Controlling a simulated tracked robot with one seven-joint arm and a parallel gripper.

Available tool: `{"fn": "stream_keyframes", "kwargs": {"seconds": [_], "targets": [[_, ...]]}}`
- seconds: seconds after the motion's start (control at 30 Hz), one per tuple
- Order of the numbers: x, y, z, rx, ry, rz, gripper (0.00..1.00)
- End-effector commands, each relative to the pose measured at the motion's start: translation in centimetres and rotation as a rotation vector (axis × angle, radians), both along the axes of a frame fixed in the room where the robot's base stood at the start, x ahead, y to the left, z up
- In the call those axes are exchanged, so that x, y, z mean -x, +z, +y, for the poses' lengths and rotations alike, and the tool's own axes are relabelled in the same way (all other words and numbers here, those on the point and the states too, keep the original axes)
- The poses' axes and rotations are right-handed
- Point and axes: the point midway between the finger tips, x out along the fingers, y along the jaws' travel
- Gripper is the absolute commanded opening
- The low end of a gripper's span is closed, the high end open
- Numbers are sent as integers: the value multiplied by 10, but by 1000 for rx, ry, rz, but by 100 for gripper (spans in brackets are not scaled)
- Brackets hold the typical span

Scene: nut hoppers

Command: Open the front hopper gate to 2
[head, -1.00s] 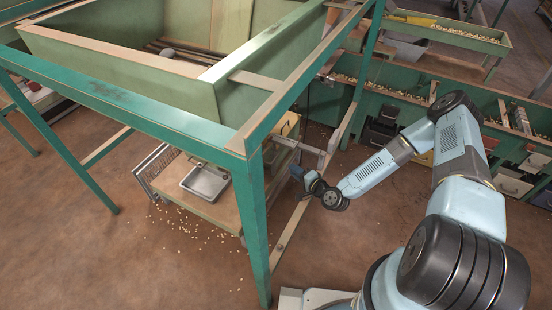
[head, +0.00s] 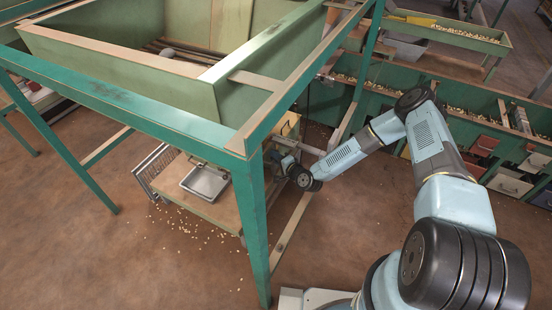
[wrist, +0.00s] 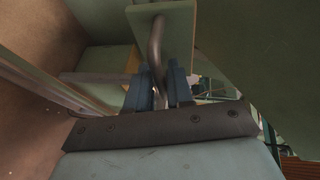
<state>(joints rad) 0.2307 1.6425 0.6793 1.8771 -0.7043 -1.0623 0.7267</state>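The green hopper (head: 165,75) stands in its green frame at the left of the head view. My gripper (head: 283,160) is under its right side, partly behind the frame. In the wrist view, the two blue fingers of my gripper (wrist: 160,88) stand close on either side of a bent metal rod handle (wrist: 155,45). The handle hangs from a pale green plate (wrist: 178,30). The fingers look shut on the handle, with little gap beside it. The gate's opening and any scale mark are not visible.
A metal tray (head: 205,182) sits on a low wooden table (head: 225,210) under the hopper, with nuts scattered on the floor. A green frame leg (head: 252,230) stands left of my arm. Green bins with nuts (head: 480,98) line the right.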

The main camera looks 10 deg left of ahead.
Motion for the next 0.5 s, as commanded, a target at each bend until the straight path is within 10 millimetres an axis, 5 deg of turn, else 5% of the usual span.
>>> {"fn": "stream_keyframes", "kwargs": {"seconds": [0.2,0.5], "targets": [[0,0,0,0,0,0,21],[0,-1,0,1,0,1,0]]}}
